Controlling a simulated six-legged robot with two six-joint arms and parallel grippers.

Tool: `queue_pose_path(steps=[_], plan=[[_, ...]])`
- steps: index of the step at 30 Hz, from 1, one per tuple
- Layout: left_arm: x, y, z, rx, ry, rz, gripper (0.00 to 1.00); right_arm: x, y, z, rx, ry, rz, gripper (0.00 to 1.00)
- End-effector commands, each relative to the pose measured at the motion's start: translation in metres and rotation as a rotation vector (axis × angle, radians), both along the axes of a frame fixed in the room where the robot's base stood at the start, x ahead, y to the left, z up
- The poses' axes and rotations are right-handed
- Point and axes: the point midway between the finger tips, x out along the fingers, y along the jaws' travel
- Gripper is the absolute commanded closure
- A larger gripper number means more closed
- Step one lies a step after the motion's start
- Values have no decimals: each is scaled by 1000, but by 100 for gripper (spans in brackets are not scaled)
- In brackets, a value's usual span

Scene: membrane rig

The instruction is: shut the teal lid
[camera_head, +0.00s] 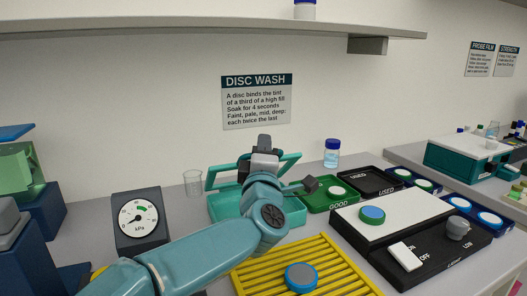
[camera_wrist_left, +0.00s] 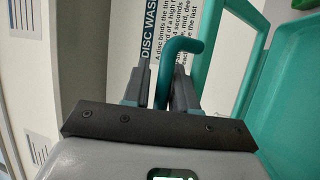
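The teal lid (camera_head: 219,179) stands raised and tilted above its teal box (camera_head: 213,212). It is a frame with an open or clear middle, and its side bar also shows in the left wrist view (camera_wrist_left: 214,62). My left gripper (camera_head: 263,142) is at the lid, and my arm hides part of the lid and box. In the left wrist view a hooked teal handle (camera_wrist_left: 178,46) lies between the two fingers of the gripper (camera_wrist_left: 162,85), which look closed on it. My right gripper is not in view.
A glass beaker (camera_head: 193,183) and a kPa gauge (camera_head: 139,218) stand left of the box. A green GOOD tray (camera_head: 318,206) is close on the right. A yellow rack (camera_head: 334,274) lies in front. A blue-capped jar (camera_head: 332,152) stands behind.

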Motion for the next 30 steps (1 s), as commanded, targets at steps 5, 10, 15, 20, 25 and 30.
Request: queue_pose_path(steps=[5, 10, 15, 20, 25, 30], plan=[[-10, 0, -1, 0, -4, 0, 75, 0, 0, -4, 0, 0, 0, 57], [-43, 1, -8, -2, -8, 0, 75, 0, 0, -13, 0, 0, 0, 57], [-88, 1, -18, -1, -11, -2, 75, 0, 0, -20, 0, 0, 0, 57], [-125, 1, -28, 0, -7, -3, 75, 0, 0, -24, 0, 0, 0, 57], [-149, 1, -36, -1, -3, -2, 75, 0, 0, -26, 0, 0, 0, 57], [-158, 2, -39, 0, -1, 0, 75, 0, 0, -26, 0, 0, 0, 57]])
